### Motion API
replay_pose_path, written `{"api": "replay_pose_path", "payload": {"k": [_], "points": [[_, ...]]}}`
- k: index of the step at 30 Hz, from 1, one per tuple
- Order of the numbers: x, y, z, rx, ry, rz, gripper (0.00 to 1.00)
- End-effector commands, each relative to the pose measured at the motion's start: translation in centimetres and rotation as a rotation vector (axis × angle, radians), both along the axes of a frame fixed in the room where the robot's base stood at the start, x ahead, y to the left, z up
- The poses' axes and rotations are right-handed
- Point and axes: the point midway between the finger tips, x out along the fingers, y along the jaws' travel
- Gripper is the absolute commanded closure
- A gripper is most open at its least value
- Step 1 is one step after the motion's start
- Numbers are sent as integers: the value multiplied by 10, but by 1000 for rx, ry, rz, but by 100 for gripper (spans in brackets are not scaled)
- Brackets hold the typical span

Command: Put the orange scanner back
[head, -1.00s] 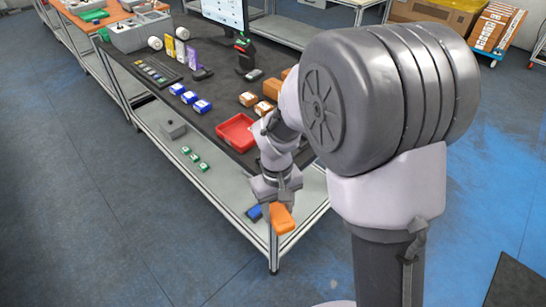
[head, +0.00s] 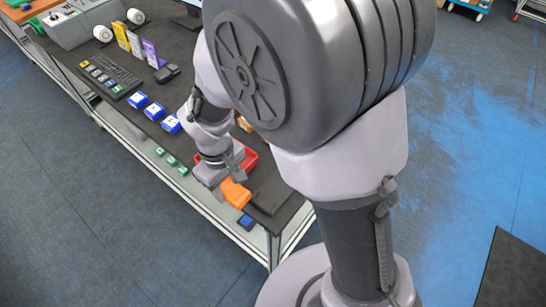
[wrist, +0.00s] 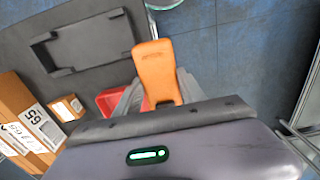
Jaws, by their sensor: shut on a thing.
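My gripper (head: 228,180) is shut on the orange scanner (head: 236,194) and holds it by one end near the table's front corner. In the wrist view the scanner (wrist: 157,70) sticks out from between the fingers, its wide end away from me. A dark holder with a rectangular recess (wrist: 90,45) lies on the black table, left of the scanner in the wrist view. It shows as a dark shape (head: 271,196) right of the scanner in the head view. The recess looks empty. The scanner is apart from the holder.
A red tray (head: 251,160) is partly hidden behind my gripper. Blue-and-white boxes (head: 154,111) stand along the table's front edge. Cardboard boxes (wrist: 22,110) are at the left of the wrist view.

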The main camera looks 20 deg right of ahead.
Motion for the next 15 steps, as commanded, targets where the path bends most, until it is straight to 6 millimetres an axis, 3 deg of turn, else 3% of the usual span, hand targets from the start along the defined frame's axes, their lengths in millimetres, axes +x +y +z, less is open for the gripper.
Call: {"api": "replay_pose_path", "payload": {"k": [4, 12, 15], "points": [[0, -29, -4, 1, -2, -7, 100], [0, -123, -14, 0, -2, -10, 100], [0, -147, -16, 1, -1, -7, 100]]}}
